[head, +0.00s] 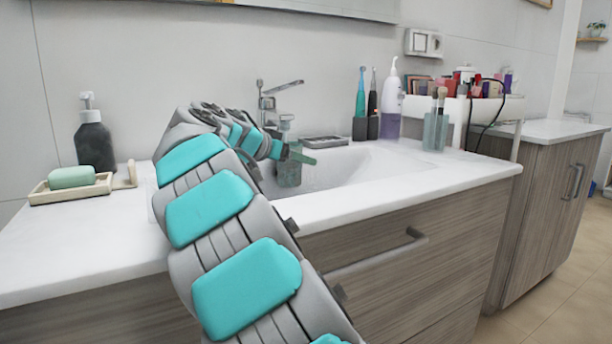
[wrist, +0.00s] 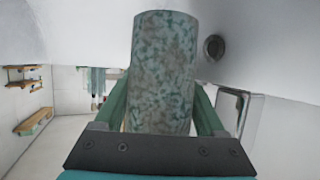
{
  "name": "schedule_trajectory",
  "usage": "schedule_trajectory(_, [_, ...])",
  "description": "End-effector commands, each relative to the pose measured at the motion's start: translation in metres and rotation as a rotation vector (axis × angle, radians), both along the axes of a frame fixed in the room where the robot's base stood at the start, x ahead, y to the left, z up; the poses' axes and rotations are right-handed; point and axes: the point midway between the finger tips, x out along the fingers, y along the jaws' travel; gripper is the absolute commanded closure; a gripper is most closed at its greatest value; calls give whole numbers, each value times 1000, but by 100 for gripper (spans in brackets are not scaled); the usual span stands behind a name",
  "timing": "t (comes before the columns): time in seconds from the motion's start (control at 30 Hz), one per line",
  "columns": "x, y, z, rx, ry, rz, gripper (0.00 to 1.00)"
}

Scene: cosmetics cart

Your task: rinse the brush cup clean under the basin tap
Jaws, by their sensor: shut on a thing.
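The brush cup (head: 289,174) is a greenish, see-through cup, held inside the basin (head: 375,168) below the tap (head: 267,104). In the wrist view the cup (wrist: 163,72) fills the middle, its wall mottled with brown-grey and green patches. My gripper (head: 297,155) is shut on the cup, with one green finger on each side in the wrist view (wrist: 160,112). My arm hides part of the basin's left side. Faint pale streaks show beside the cup; I cannot tell if they are running water. The inside of the cup is hidden.
A dark pump bottle (head: 94,137) and a soap tray (head: 70,192) stand on the left counter. A loaded cart (head: 470,105) is beyond. The front right counter is clear.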

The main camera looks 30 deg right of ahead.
Motion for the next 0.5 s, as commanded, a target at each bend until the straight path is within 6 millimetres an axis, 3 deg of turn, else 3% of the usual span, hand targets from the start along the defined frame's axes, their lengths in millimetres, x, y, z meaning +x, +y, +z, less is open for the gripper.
schedule_trajectory(0.3, [-1,0,0,-1,0,0,87])
schedule_trajectory(0.5, [-16,-4,0,-2,-5,0,87])
